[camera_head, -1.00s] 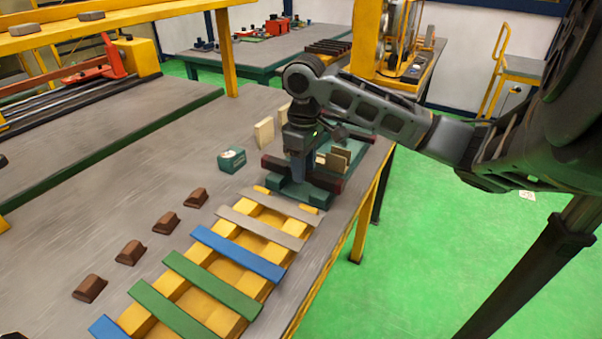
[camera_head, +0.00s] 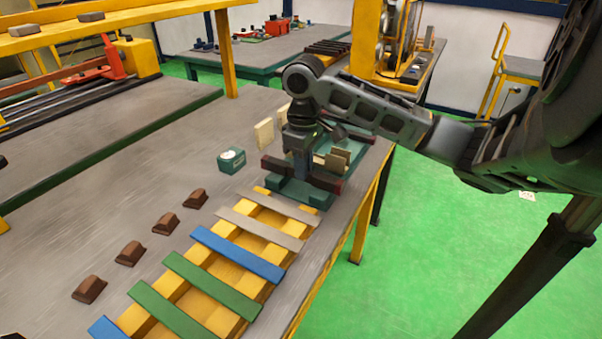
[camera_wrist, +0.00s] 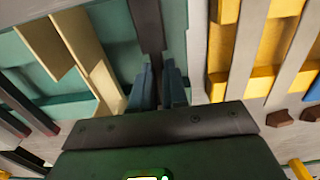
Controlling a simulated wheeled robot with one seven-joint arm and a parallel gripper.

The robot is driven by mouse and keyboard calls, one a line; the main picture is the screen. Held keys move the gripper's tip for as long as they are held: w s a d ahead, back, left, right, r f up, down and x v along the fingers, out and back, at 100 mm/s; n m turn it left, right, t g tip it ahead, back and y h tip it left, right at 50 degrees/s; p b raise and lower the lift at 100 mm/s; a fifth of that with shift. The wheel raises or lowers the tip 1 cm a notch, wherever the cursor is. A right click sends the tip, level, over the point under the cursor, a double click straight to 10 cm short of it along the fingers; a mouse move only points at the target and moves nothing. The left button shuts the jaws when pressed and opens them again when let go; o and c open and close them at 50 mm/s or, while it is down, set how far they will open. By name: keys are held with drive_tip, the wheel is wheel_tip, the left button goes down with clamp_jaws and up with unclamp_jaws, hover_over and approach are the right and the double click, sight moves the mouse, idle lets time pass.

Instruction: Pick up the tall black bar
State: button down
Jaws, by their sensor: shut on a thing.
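A dark bar (camera_wrist: 147,25) runs away from between the two blue-grey fingertips of my gripper (camera_wrist: 158,90) in the wrist view, and its near part is hidden by the hand. My gripper (camera_head: 301,172) is shut on it. In the head view the gripper points down over a green holder (camera_head: 290,192) at the table's right side. A dark bar (camera_head: 326,181) shows just right of the fingers there, at or just above the holder. I cannot tell whether it touches the holder.
Cream plates (camera_head: 337,160) stand close behind my gripper. A yellow rack (camera_head: 228,272) with coloured strips lies in front. A green box (camera_head: 231,160) and several brown blocks (camera_head: 131,252) sit to the left. The grey table between them is clear.

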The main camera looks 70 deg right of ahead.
drive_tip(key=shift+r, duration=0.9)
wheel_tip(320, 180, up, 2)
drive_tip(key=shift+r, duration=0.1)
drive_tip(key=s+a+r, duration=0.3)
drive_tip(key=s+r, duration=0.4)
drive_tip(key=s, duration=0.4)
drive_tip(key=shift+s+a, duration=0.1)
drive_tip(key=shift+a, duration=0.05)
